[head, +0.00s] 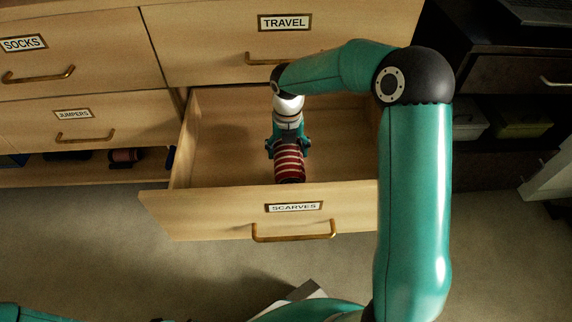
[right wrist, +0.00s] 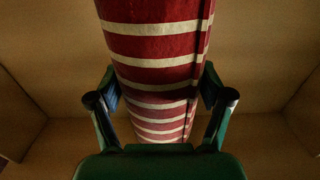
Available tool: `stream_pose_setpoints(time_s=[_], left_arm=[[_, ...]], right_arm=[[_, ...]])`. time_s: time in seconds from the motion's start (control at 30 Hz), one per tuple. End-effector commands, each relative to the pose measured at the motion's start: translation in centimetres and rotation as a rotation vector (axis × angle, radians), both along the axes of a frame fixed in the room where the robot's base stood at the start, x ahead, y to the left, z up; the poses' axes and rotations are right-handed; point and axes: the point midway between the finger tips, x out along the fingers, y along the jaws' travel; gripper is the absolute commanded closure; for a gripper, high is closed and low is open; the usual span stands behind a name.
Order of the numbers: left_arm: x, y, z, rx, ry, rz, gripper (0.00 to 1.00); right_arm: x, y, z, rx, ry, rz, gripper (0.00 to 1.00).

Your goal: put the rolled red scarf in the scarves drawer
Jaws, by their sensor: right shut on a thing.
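The rolled red scarf (head: 289,163), red with cream stripes, is between the fingers of my right gripper (head: 287,148). In the right wrist view the scarf (right wrist: 158,60) fills the middle, with the fingers of the right gripper (right wrist: 160,103) closed on both its sides. The scarves drawer (head: 215,200) is pulled open, with a SCARVES label and a brass handle on its front. The scarf and gripper are over or inside the drawer, near its front panel. I cannot tell whether the scarf touches the drawer's floor. My left gripper is not in view.
The TRAVEL drawer (head: 225,45) above and the SOCKS (head: 80,40) and JUMPERS (head: 115,130) drawers at left are shut. Rolled items (head: 125,156) lie on a low shelf at left. A dark cabinet (head: 490,75) stands at right. The open drawer shows bare floor left of the scarf.

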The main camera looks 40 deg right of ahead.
Motion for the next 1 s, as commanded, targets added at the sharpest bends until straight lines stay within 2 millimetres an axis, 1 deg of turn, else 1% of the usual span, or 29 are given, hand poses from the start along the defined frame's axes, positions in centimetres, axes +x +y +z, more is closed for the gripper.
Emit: stream_pose_setpoints(time_s=[0.2,0.3,0.67,0.7,0.77,0.8,0.83,1.0], left_arm=[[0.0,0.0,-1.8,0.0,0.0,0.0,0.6],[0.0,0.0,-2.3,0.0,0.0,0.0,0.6],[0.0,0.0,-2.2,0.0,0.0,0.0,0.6],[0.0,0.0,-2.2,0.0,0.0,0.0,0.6],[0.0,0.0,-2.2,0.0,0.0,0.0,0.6],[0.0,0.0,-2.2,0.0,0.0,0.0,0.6],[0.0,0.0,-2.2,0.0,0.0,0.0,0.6],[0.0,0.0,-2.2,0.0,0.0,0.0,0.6]], right_arm=[[-0.1,0.0,-3.5,0.001,0.003,0.0,0.6],[-0.1,0.0,-4.6,0.0,0.002,-0.001,0.6],[-0.1,0.0,-4.7,0.001,0.001,-0.002,0.6],[-0.1,0.0,-4.8,0.0,0.001,-0.002,0.2],[-0.1,0.0,-4.8,0.001,0.001,-0.003,0.1],[-0.1,0.0,-4.8,0.001,0.001,-0.003,0.03],[-0.1,0.0,-4.8,0.001,0.001,-0.003,0.0],[-0.1,-0.1,-4.8,0.001,0.001,-0.003,0.0]])
